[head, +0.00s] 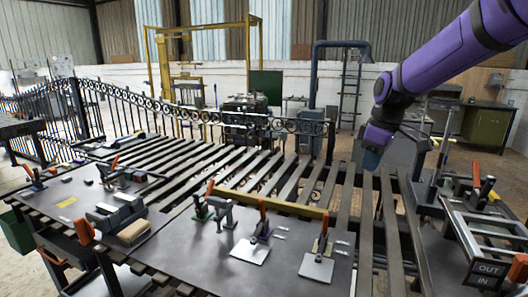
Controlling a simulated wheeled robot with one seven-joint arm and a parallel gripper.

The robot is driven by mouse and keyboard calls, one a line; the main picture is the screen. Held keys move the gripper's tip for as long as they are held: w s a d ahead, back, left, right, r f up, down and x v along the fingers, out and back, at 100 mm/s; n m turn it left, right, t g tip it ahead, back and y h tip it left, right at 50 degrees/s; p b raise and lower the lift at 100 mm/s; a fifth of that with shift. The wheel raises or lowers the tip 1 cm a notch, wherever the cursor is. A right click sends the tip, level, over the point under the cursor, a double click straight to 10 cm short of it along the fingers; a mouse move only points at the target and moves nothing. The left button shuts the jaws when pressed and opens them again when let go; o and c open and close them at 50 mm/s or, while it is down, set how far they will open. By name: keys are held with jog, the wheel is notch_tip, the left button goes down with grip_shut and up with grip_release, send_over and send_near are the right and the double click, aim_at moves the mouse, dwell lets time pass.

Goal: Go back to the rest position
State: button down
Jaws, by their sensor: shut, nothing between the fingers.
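My gripper (372,158) hangs at the end of my purple and black arm, right of the picture's middle, above the slatted bench. It is shut and holds nothing that I can see. It is apart from the bench and from the tools on the table. The fingertips are small and partly dark in this view.
A slatted bench (290,182) runs across the middle. The dark table (190,250) in front carries several orange-handled clamps (262,220). A rack with an OUT/IN sign (488,268) stands at right. A black scroll gate (110,115) stands behind. The air around my gripper looks clear.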

jog(key=s+d+r+m+t, duration=0.1)
jog(key=s+m, duration=0.2)
jog(key=s, duration=0.7)
jog(key=s+d+r+m+t+h, duration=0.1)
jog(key=s+m, duration=0.3)
jog(key=s, duration=0.6)
jog(key=s+d+r+m+t, duration=0.2)
jog(key=s+r+m, duration=0.1)
jog(key=s, duration=0.7)
jog(key=shift+r+t+h, duration=0.2)
jog(key=shift+t+h, duration=0.1)
